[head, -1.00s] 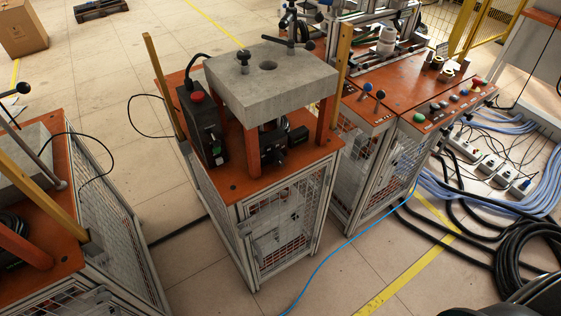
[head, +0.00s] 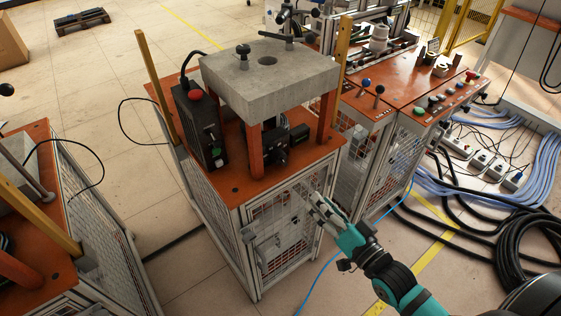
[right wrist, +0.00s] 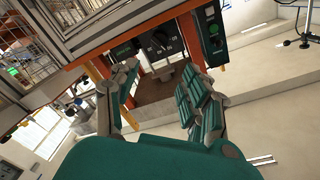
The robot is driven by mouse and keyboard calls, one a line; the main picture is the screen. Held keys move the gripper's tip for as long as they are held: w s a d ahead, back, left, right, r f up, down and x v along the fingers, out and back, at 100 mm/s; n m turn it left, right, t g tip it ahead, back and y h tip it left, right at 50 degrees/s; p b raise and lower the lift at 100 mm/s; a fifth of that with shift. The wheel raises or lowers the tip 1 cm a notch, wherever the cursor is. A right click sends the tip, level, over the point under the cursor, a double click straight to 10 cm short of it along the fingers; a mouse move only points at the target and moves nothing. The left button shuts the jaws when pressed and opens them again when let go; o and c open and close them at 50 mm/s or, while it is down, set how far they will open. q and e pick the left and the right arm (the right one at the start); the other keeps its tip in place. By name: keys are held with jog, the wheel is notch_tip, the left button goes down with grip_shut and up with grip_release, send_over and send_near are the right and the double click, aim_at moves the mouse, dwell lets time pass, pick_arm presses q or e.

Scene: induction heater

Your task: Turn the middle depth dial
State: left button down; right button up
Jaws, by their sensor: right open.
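The middle heater is an orange-topped caged stand with a grey concrete block (head: 268,78) on orange posts. Under the block sits a small black box with a dark dial (head: 277,154), facing the front. In the right wrist view, a dark dial with pale markings (right wrist: 160,41) shows on this box, beyond the fingers. My right gripper (head: 318,203) is open and empty, in front of the cage and lower than the dial, apart from it. Its two spread fingers also show in the right wrist view (right wrist: 158,85). My left gripper is out of view.
A tall black control box with a red button (head: 195,95) stands left of the dial. The orange post (head: 256,151) stands close by it. A blue cable (head: 325,268) runs along the floor. Another heater (head: 80,210) stands left, and a button table (head: 430,90) stands right.

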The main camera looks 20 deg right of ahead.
aim_at(285, 163)
jog(key=p+x, duration=0.1)
jog(key=x, duration=1.6)
jog(key=shift+w+p, duration=0.1)
jog(key=shift+p, duration=0.2)
jog(key=shift+c, duration=0.2)
jog(key=c, duration=0.8)
jog(key=shift+c, duration=0.2)
jog(key=n, duration=0.4)
jog(key=shift+p, duration=0.35)
jog(key=shift+n, duration=2.5)
